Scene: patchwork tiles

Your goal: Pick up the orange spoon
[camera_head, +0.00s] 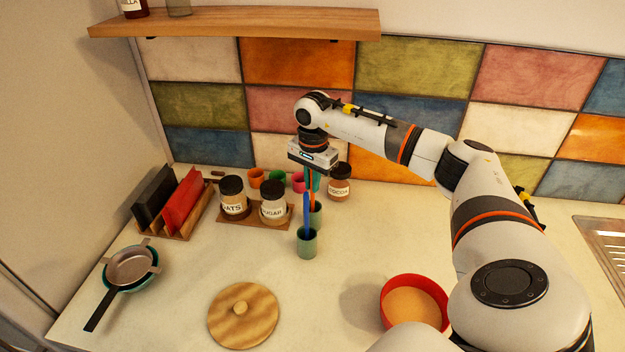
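The orange spoon (313,188) stands upright in the rear green cup (317,214). Only part of its handle shows, just below my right gripper (313,172). A blue utensil (306,213) stands in the front green cup (307,244) and partly covers the view of the orange one. My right gripper points down from above, at the top of the orange spoon. Its fingers are small and mixed with the handles, so I cannot tell whether they are open or touch the spoon. My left gripper is not in view.
Jars (234,204) stand on a wooden board left of the cups, with a cocoa jar (340,187) behind right. Small coloured cups (256,178) line the back. A wooden lid (243,331), a red bowl (385,308) and a pan (128,268) lie in front. A shelf (240,22) hangs above.

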